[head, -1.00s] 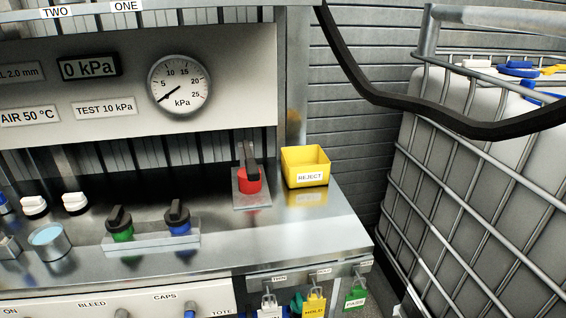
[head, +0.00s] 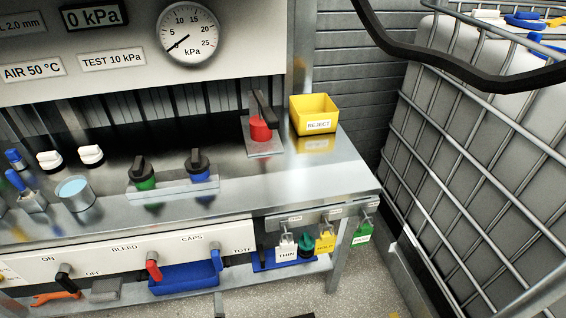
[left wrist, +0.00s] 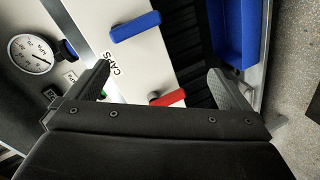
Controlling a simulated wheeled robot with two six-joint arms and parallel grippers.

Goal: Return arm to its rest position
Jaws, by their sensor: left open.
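A red lever handle (left wrist: 168,98) and a blue lever handle (left wrist: 136,27) of the CAPS panel appear beyond the fingers. In the head view the red lever (head: 153,267) and the blue lever (head: 216,258) stand on the front panel of the bench. Neither of my arms shows in the head view, and my right gripper is in no view.
The steel bench top (head: 290,185) holds a yellow REJECT bin (head: 314,115), a red valve (head: 261,130), green and blue knobs and a metal cup (head: 76,193). Tags hang at the bench's right end. A caged tank (head: 450,130) stands right. A blue tray (head: 185,281) sits below.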

